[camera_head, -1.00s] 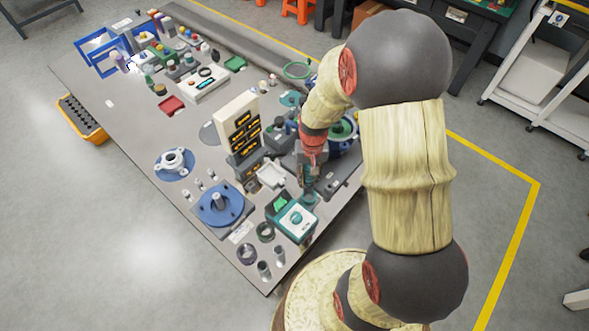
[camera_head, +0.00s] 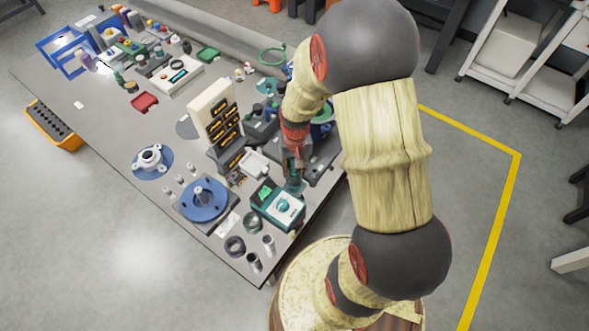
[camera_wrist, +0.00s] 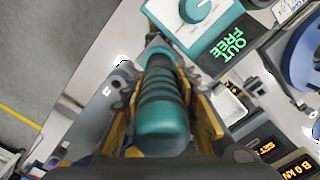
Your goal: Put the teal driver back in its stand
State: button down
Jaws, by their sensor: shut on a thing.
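The teal driver (camera_wrist: 163,118) lies between the two yellow-lined fingers of my gripper (camera_wrist: 160,90) in the wrist view, its ribbed handle toward the camera. My gripper is shut on it. In the head view my gripper (camera_head: 294,155) points down over the right edge of the bench, and the driver (camera_head: 294,186) shows as a small teal piece beneath it. The driver's far end is hidden in the wrist view. I cannot pick out its stand for certain; a dark grey base (camera_head: 322,167) lies beside the gripper, partly hidden by my arm.
A teal-and-white box with a dial (camera_head: 283,206) stands close in front of the driver; it also fills the top of the wrist view (camera_wrist: 195,20). A display tower (camera_head: 212,115) and a blue round fixture (camera_head: 203,200) stand to the left. Bare floor lies right of the bench.

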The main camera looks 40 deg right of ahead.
jog(key=shift+f, duration=0.1)
dwell(0.3)
jog(key=shift+f+b, duration=0.3)
jog(key=shift+f, duration=0.15)
jog(key=shift+f, duration=0.8)
dwell(1.4)
jog(key=c, duration=1.3)
grip_release()
notch_tip(320, 180, up, 9)
jog(key=p, duration=0.6)
